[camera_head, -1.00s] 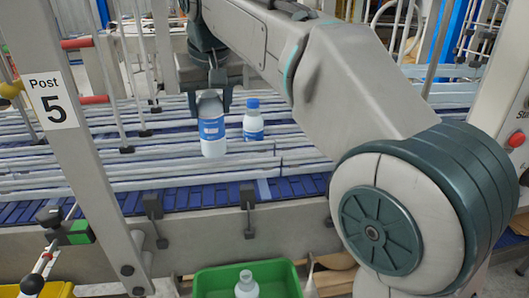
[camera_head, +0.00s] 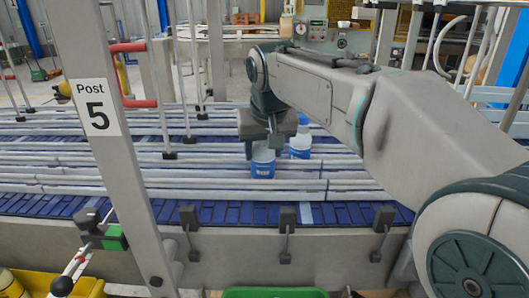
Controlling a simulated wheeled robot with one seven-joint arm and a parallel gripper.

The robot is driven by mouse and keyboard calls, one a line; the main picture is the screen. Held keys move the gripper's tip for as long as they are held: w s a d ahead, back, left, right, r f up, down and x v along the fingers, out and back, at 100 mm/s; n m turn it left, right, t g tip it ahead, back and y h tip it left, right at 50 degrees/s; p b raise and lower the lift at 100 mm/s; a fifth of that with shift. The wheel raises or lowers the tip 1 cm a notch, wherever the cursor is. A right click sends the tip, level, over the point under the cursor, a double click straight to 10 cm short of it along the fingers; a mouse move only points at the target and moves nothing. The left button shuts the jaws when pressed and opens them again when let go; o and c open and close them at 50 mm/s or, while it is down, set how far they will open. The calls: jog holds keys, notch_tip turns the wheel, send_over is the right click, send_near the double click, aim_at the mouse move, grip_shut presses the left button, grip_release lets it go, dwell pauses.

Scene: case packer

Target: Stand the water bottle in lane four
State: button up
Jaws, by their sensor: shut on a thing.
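A water bottle with a blue and white label (camera_head: 262,165) is upright among the conveyor rails, its upper part hidden by my gripper. My gripper (camera_head: 262,145) points down and is shut on this bottle. A second bottle (camera_head: 300,145), with a blue cap and label, stands just behind it to the right, close by. Pale guide rails (camera_head: 120,172) divide the blue conveyor into lanes. I cannot tell the lane numbers, nor whether the held bottle's base rests on the belt, since a front rail is at its foot.
A slanted post marked "Post 5" (camera_head: 98,112) stands at the left front. Red-ended rods (camera_head: 128,48) stick out behind it. A green crate (camera_head: 274,293) shows at the bottom edge. The rail lanes left of the bottles look clear.

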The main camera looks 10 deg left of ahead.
jog(key=shift+f, duration=0.45)
jog(key=o, duration=1.2)
jog(key=shift+f, duration=0.15)
jog(key=shift+c, duration=0.2)
jog(key=v, duration=1.2)
jog(key=shift+w+d, duration=0.1)
jog(key=shift+d, duration=0.05)
